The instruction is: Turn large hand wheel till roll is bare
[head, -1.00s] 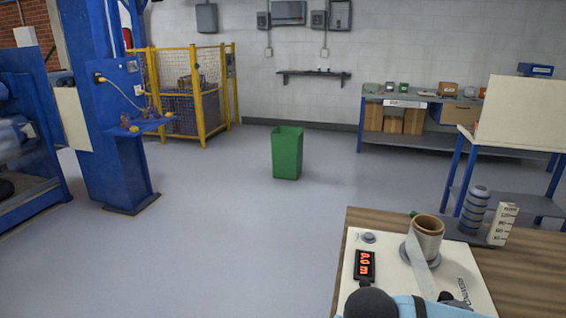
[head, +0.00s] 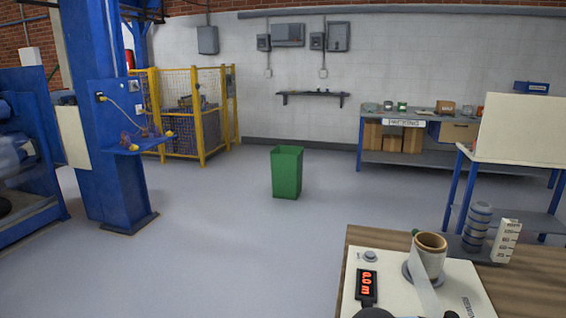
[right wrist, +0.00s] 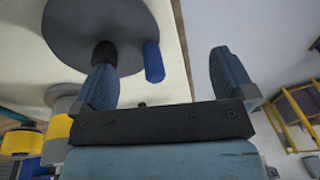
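A brown roll (head: 432,250) stands upright on the white machine panel (head: 345,300), with a pale strip of film (head: 420,285) running down from it. A small display (head: 366,287) beside it shows red digits, hard to read. The large hand wheel (right wrist: 90,25) shows in the right wrist view as a dark grey disc with a blue handle (right wrist: 153,62) near its rim. My right gripper (right wrist: 165,75) is open. The handle appears between its two fingers, nearer the left one; I cannot tell whether they touch. My left gripper is out of view.
A blue column (head: 110,120) and a yellow cage (head: 190,110) are at left.

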